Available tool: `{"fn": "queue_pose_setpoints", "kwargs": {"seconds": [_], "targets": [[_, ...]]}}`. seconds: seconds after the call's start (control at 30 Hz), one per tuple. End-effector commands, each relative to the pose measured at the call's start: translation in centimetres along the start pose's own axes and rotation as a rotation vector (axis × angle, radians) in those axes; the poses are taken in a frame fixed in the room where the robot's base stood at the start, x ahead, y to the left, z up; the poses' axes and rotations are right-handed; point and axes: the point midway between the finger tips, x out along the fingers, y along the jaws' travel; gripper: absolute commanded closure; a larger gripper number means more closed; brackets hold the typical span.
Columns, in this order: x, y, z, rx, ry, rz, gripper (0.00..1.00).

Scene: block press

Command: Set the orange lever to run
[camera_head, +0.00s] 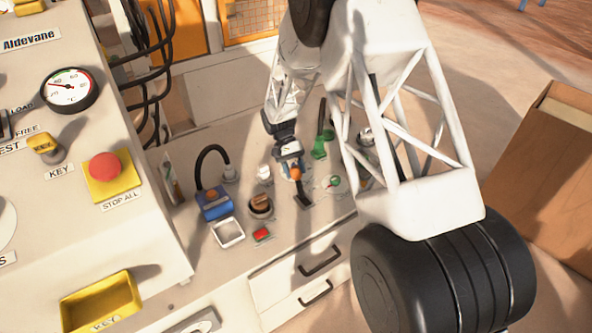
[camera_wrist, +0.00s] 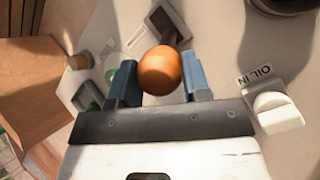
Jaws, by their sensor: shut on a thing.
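The orange lever's round knob (camera_wrist: 160,70) sits between the two blue fingers of my gripper (camera_wrist: 158,84) in the wrist view. My gripper is shut on it. In the head view the orange knob (camera_head: 296,174) shows at the tip of my gripper (camera_head: 291,168), above the bench top. A dark slotted plate (camera_wrist: 168,22) lies just beyond the knob in the wrist view; its dark end also shows in the head view (camera_head: 304,199). The lever's shaft is mostly hidden, and I cannot read any run mark.
A white "OIL IN" switch (camera_wrist: 278,113) is close to the right of my gripper in the wrist view. Around the lever stand a brown knob (camera_head: 260,203), a green-handled lever (camera_head: 320,148), a blue box (camera_head: 214,204) and a red button (camera_head: 262,234).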

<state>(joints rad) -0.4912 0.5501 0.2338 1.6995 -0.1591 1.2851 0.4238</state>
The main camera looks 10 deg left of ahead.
Motion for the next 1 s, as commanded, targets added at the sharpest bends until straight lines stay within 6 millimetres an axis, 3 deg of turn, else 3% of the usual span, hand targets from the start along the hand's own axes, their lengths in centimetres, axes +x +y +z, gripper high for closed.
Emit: {"fn": "queue_pose_setpoints", "kwargs": {"seconds": [0.33, 0.37, 0.5, 1.0], "targets": [[-0.02, -0.19, -0.21, -0.001, 0.005, -0.002, 0.99], [-0.02, -0.20, -0.21, -0.001, 0.005, -0.002, 0.52], [0.00, -0.16, -0.17, -0.001, 0.004, -0.002, 0.31], [-0.93, -0.11, -0.10, 0.000, 0.002, -0.001, 0.31]]}}
